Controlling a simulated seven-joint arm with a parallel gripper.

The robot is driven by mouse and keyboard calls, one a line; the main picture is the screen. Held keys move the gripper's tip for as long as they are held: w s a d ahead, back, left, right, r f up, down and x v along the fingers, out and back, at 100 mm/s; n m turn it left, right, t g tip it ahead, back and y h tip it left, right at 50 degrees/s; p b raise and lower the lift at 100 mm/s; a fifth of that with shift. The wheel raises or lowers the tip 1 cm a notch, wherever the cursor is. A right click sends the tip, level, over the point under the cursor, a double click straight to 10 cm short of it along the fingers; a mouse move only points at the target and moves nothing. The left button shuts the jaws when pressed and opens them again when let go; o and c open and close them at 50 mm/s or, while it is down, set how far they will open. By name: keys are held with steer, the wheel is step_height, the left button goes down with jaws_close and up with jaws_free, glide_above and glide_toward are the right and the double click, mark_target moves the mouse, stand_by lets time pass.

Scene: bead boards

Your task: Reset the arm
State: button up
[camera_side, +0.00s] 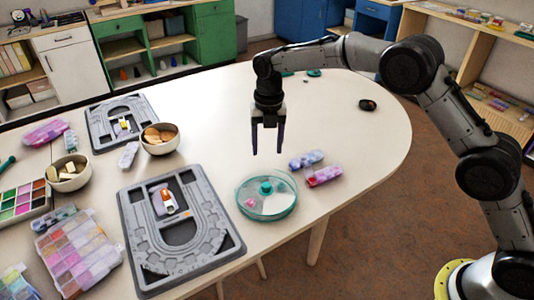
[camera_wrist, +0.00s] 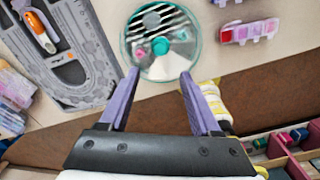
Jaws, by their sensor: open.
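My gripper (camera_side: 267,137) hangs above the table (camera_side: 350,147), pointing down, with its jaws apart and nothing between them. In the wrist view my gripper (camera_wrist: 158,84) shows its two purple fingers spread wide, just short of a round teal-rimmed dish (camera_wrist: 127,62). That round dish (camera_side: 289,208) sits on the table below and in front of the gripper in the side view. It holds a teal piece (camera_side: 266,187) and a pink piece (camera_side: 250,203).
Two grey bead boards (camera_side: 130,215) (camera_side: 97,142) lie left of the gripper. Bowls (camera_side: 173,148) (camera_side: 82,184) and bead boxes (camera_side: 80,250) crowd the left. Blue and red bead boxes (camera_side: 306,159) (camera_side: 323,175) lie beside the dish. The table's right end is mostly clear, with a small dark object (camera_side: 367,105).

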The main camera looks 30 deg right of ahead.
steer(key=shift+d, duration=0.1)
steer(key=s+d+r+m+t, duration=0.1)
steer(key=s+d+r, duration=0.2)
steer(key=r, duration=0.4)
steer(key=s+d+r+m+t, duration=0.1)
steer(key=s+d+r, duration=0.15)
steer(key=r, duration=0.45)
steer(key=s+d+r+m+t, duration=0.1)
steer(key=s+d+r, duration=0.1)
steer(key=s+r, duration=0.35)
steer(key=s+d+r+m+t, duration=0.1)
steer(key=s+d+r+m, duration=0.15)
steer(key=s+m, duration=0.5)
steer(key=s+d+r+m+t, duration=0.2)
steer(key=s+d+m, duration=0.15)
steer(key=s, duration=0.65)
steer(key=s+f+m, duration=1)
steer(key=m, duration=0.7)
steer(key=shift+d+g, duration=0.25)
steer(key=shift+g, duration=0.05)
